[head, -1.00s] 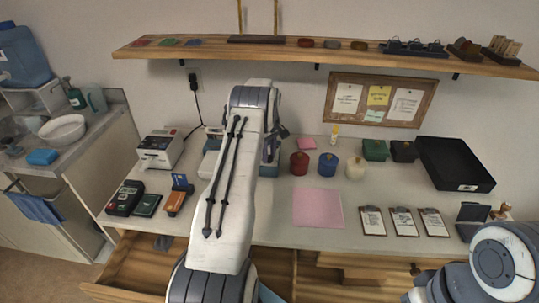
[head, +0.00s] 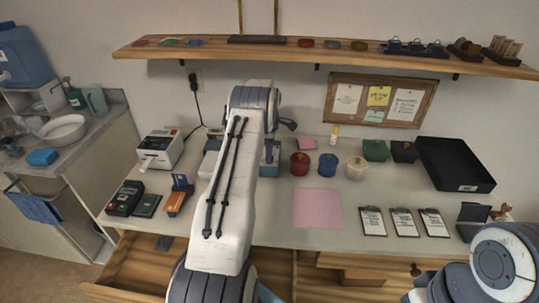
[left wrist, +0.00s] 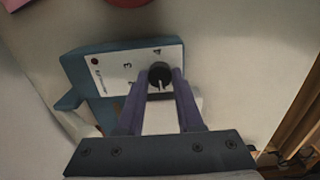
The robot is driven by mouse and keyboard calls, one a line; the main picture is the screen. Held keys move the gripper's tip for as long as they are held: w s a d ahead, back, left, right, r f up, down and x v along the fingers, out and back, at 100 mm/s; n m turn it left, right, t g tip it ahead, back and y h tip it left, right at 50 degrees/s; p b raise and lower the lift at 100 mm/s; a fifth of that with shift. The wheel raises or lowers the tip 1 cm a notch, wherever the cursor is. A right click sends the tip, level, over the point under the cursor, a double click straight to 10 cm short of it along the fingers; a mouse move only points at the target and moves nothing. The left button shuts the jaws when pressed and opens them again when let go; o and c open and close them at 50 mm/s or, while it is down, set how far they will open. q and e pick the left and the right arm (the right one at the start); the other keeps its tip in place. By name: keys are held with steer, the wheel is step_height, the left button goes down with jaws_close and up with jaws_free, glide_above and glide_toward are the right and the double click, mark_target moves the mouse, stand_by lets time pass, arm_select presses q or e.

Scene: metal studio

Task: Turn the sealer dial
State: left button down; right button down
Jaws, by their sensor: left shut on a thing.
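The sealer (left wrist: 85,75) shows in the left wrist view as a blue-grey body with a white panel (left wrist: 112,80) bearing numbers and a red dot. Its black dial (left wrist: 159,72) sits at the panel's edge, with a pale pointer line toward the bottom of that picture. My left gripper (left wrist: 160,84) is shut on the dial, one finger on each side. In the head view my left arm covers most of the sealer (head: 272,151), and the fingertips are hidden. My right arm shows at lower right, but its gripper is out of view.
Red (head: 299,164), blue (head: 328,164) and cream (head: 356,168) pots stand right of the sealer, near a pink mat (head: 318,208). A label printer (head: 160,149) stands left. A shelf (head: 330,58) overhangs the back.

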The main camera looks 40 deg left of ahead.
arm_select(q)
steer(key=shift+w+r, duration=0.1)
steer(key=shift+w, duration=0.1)
stand_by(0.3)
steer(key=c, duration=0.5)
jaws_free()
steer(key=shift+d, duration=0.1)
steer(key=shift+c, duration=0.2)
steer(key=shift+s, duration=0.1)
step_height(320, 180, up, 10)
steer(key=b, duration=0.1)
steer(key=shift+r, duration=0.2)
